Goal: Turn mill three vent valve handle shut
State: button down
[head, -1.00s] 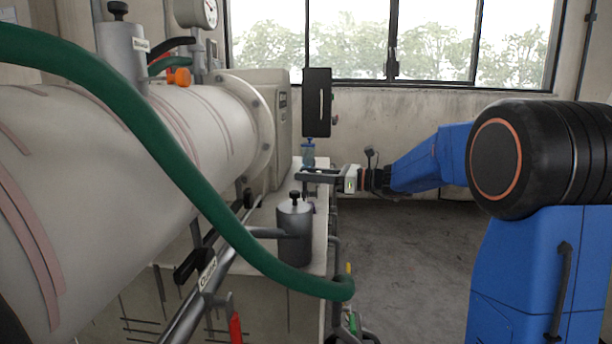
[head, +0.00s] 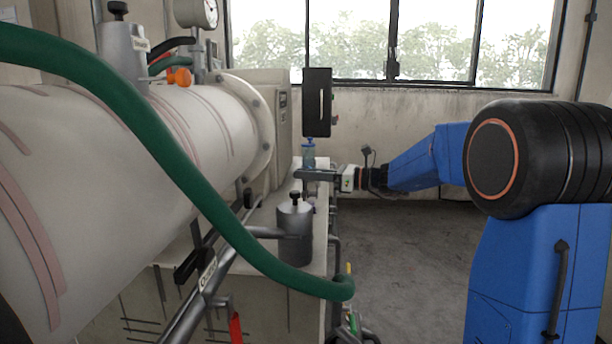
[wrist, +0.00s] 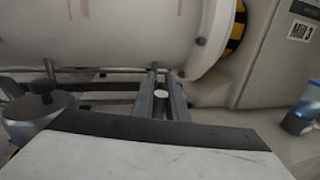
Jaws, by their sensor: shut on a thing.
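My gripper (head: 300,174) reaches in from the right, over the pale bench beside the big white mill drum (head: 195,135). In the wrist view its two grey fingers (wrist: 162,88) lie close together, with a small pale round piece between them. They are shut on what I take to be the vent valve handle, mostly hidden by the fingers. A "Mill 3" label (wrist: 300,31) is on the pale housing at the upper right of the wrist view. How far the valve is turned cannot be seen.
A blue bottle (head: 308,153) stands just behind my gripper and at the right edge of the wrist view (wrist: 307,102). A grey canister (head: 295,232) stands nearer on the bench. A thick green hose (head: 190,175) crosses the foreground. Floor to the right is open.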

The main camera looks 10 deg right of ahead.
jog(key=w+d+f+m+g, duration=0.1)
jog(key=w+f+m+g, duration=0.2)
jog(key=m, duration=1.2)
jog(key=shift+w+d+f+g+h, duration=0.35)
jog(key=shift+w+f, duration=0.5)
jog(key=shift+f, duration=1)
jog(key=c, duration=1.7)
grip_release()
jog(key=shift+f, duration=0.1)
jog(key=shift+c, duration=0.2)
jog(key=v, duration=1.7)
jog(key=shift+d, duration=0.2)
